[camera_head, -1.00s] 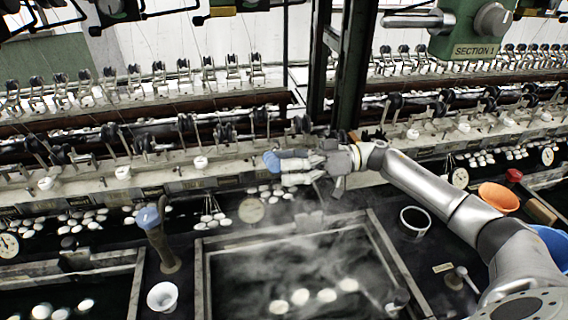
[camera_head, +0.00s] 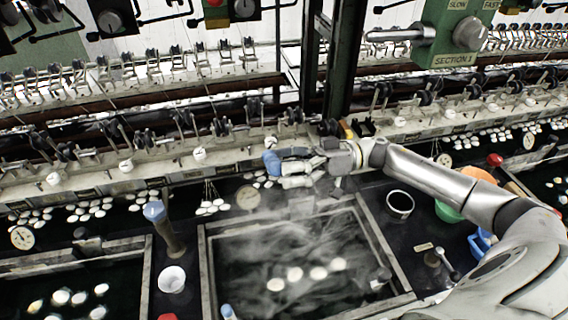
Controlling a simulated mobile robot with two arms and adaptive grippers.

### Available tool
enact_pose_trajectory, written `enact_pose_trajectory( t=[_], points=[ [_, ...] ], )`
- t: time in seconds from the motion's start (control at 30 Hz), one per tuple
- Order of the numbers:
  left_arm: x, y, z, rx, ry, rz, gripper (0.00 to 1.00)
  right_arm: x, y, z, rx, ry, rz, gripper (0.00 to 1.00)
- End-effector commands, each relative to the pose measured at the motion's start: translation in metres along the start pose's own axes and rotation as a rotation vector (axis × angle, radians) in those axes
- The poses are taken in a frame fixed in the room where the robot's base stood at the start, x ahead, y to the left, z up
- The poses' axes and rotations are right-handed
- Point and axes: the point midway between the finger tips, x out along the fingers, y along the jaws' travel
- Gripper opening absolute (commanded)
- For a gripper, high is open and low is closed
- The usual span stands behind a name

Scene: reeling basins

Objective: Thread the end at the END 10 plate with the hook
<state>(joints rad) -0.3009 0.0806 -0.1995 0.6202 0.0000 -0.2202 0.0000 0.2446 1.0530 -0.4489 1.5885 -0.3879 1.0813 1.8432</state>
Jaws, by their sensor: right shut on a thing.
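My right gripper (camera_head: 290,168) is in front of the machine's front ledge, above the back edge of the steaming basin. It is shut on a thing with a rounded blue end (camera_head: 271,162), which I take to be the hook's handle. The hook's thin tip cannot be made out. Small plates (camera_head: 190,174) run along the face of the ledge. Their lettering is too small to read, so I cannot tell which is END 10. Small white cups sit on the ledge, one (camera_head: 271,142) just behind the gripper. No thread end can be made out. My left gripper is out of view.
The basin (camera_head: 207,262) holds several pale cocoons under steam. A blue-topped post (camera_head: 155,212) and a white cup (camera_head: 172,279) stand left of it. A dark-mouthed pot (camera_head: 400,203), a green bowl (camera_head: 448,212) and an orange bowl (camera_head: 478,175) stand to the right.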

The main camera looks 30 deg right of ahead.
Motion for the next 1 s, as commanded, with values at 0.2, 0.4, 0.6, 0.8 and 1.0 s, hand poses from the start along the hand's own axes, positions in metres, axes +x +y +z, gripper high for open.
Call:
enact_pose_trajectory(
  t=[0.2,0.4,0.6,0.8,1.0],
  points=[
    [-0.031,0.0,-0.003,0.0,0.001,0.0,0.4,-0.004,-0.024,-0.034,0.009,0.123,-0.03,0.56],
    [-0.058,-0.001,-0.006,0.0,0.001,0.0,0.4,-0.027,-0.046,-0.063,0.009,0.271,-0.027,0.56],
    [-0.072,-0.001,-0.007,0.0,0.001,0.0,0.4,-0.051,-0.059,-0.076,0.003,0.362,-0.005,0.56],
    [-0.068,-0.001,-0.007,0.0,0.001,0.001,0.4,-0.06,-0.057,-0.075,-0.002,0.388,0.005,0.56],
    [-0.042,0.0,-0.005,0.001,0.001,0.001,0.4,-0.06,-0.038,-0.066,-0.005,0.388,0.004,0.56]
  ],
)
